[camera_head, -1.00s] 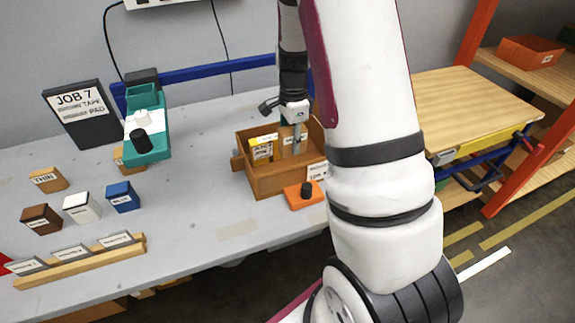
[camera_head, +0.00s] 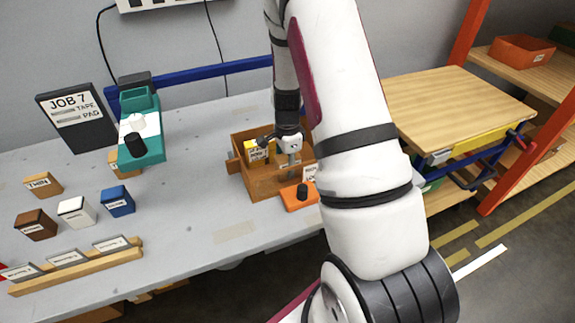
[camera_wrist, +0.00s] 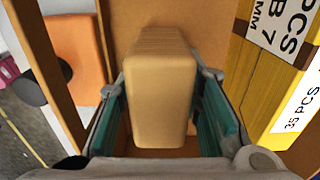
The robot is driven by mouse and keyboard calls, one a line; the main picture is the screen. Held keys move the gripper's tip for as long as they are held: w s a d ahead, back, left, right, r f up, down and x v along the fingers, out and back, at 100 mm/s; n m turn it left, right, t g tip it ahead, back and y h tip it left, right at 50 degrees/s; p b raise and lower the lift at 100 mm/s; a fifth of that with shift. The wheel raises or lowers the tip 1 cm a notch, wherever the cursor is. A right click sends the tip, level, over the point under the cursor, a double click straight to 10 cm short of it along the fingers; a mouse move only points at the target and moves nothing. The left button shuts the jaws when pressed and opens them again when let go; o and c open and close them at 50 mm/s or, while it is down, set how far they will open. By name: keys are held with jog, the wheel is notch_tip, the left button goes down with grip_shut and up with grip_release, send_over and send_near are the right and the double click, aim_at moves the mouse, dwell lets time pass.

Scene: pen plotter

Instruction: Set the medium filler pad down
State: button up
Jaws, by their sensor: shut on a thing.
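The filler pad (camera_wrist: 162,95), a tan rounded block, stands between the teal fingers of my gripper (camera_wrist: 163,118) in the wrist view. The fingers are shut on its two sides. The pad and fingertips are inside the wooden box (camera_head: 262,187), whose floor and walls show around them in the wrist view. I cannot tell whether the pad touches the box floor. In the head view my gripper (camera_head: 289,158) reaches down into the box and the pad is hidden. A yellow carton (camera_wrist: 278,85) stands in the box to the right of the pad, apart from it.
An orange block with a black knob (camera_head: 300,196) sits against the box's front. A teal tape dispenser (camera_head: 143,130) and a job sign (camera_head: 78,115) stand to the left. Small labelled blocks (camera_head: 75,209) and a wooden card rail (camera_head: 80,270) lie front left. The front middle table is clear.

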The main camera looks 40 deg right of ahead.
jog(key=shift+f, duration=0.15)
jog(key=o, duration=0.9)
jog(key=shift+c, duration=0.2)
notch_tip(320, 180, up, 12)
jog(key=shift+a+r, duration=0.1)
jog(key=shift+r, duration=0.15)
jog(key=s+a+r+n+t, duration=0.1)
jog(key=s+a+r+n, duration=0.4)
jog(key=r, duration=0.3)
jog(key=s+a+r+n+t, duration=0.1)
jog(key=s+a+r+n, duration=0.2)
jog(key=a+r+n, duration=0.35)
jog(key=s+a+r+n+t, duration=0.1)
jog(key=s+a+r+n, duration=0.1)
jog(key=s+a+n, duration=0.2)
jog(key=s+a+r+n+t, duration=0.1)
jog(key=s+a+r+n, duration=0.2)
jog(key=s, duration=0.7)
jog(key=a+n, duration=0.1)
jog(key=n, duration=0.1)
jog(key=shift+r+n, duration=0.3)
jog(key=shift+n, duration=0.05)
